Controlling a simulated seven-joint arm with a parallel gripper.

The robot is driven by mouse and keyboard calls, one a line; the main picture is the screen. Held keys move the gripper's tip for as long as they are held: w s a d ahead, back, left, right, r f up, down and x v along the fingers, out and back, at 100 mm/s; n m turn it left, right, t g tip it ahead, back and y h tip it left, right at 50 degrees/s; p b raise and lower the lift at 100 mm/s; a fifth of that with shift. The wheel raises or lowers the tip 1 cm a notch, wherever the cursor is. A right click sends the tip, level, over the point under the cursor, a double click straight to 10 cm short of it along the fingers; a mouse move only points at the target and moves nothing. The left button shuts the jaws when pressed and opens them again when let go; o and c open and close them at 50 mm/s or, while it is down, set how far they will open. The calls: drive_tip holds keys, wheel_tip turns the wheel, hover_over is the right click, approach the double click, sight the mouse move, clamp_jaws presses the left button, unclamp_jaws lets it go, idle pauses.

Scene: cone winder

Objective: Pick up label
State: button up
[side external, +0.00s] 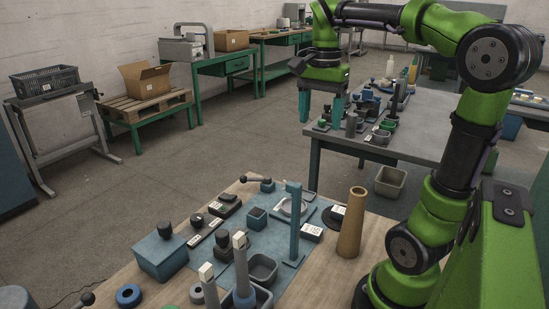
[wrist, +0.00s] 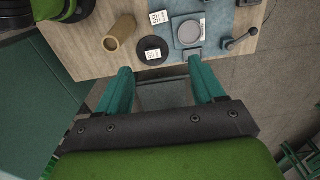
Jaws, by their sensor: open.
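My gripper (side external: 321,116) is open and empty, high above the far edge of the wooden bench. In the wrist view its teal fingers (wrist: 160,66) are spread apart, with the bench edge and a grey surface showing between them. A white label with dark print (wrist: 153,54) lies on a black disc (wrist: 144,45); it also shows in the side view (side external: 338,210), beside the brown cone. A second white printed label (wrist: 158,17) is on a small block, also in the side view (side external: 312,230). I cannot tell which label is meant. My gripper touches neither.
A tall brown cone (side external: 352,225) and a teal post (side external: 294,225) stand close to the labels. A teal box (side external: 160,256), grey trays (side external: 262,267) and a lever (wrist: 240,40) are on the bench. A second cluttered table (side external: 420,145) stands behind.

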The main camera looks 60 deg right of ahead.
drive_tip(key=m, duration=1.7)
hover_over(312, 229)
drive_tip(key=f, duration=2.6)
drive_tip(key=shift+w+a+f, duration=0.1)
drive_tip(key=shift+w, duration=0.1)
drive_tip(key=shift+s+f, duration=0.2)
drive_tip(key=shift+f, duration=2.5)
drive_tip(key=shift+c, duration=0.3)
